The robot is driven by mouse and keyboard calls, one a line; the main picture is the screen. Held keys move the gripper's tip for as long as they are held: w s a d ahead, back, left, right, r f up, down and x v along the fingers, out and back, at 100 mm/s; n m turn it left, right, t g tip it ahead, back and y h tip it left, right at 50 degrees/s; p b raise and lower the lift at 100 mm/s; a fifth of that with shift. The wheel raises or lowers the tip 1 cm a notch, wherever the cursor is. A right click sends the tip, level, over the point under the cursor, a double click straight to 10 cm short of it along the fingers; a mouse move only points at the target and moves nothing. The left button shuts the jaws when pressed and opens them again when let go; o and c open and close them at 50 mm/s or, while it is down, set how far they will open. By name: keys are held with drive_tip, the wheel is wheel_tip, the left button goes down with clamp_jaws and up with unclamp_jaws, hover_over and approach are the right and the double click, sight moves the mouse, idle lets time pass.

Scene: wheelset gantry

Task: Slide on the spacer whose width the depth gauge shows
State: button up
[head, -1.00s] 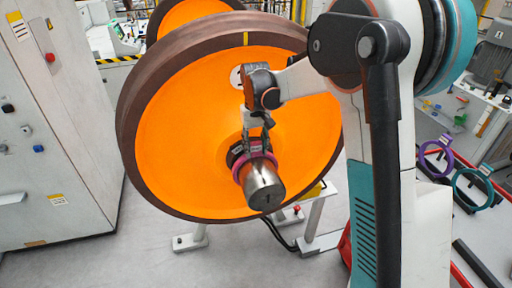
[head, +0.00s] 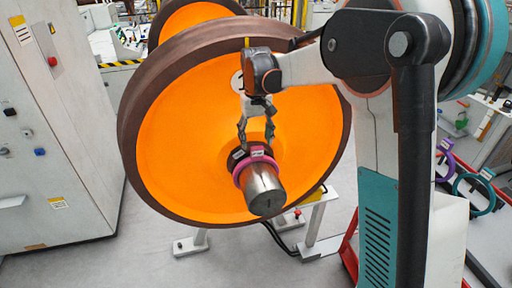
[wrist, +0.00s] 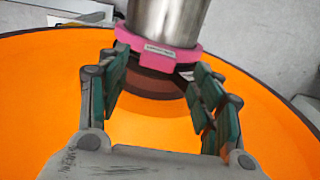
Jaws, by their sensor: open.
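A pink ring spacer (head: 240,176) with a small label sits around the steel axle end (head: 266,193) of the orange wheel. The ring also shows in the wrist view (wrist: 185,56), around the steel shaft (wrist: 165,20), its label unreadable. My gripper (head: 256,141) is open and empty above the ring; in the wrist view its two fingers (wrist: 152,72) stand apart, with the ring just beyond their tips. A small dark block (head: 237,155) with a light marking sits by the ring, on the wheel side; I cannot tell whether it is the depth gauge. No width reading is legible.
The large orange wheel (head: 185,130) with a brown rim fills the middle. A purple ring (head: 444,160) and a teal ring (head: 489,192) stand at the right. A grey cabinet (head: 60,190) stands at the left. A support leg (head: 315,222) stands below the wheel.

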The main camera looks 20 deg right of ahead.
wheel_tip(320, 180, up, 7)
idle(0.3)
drive_tip(key=shift+f, duration=0.1)
drive_tip(key=shift+s, duration=0.1)
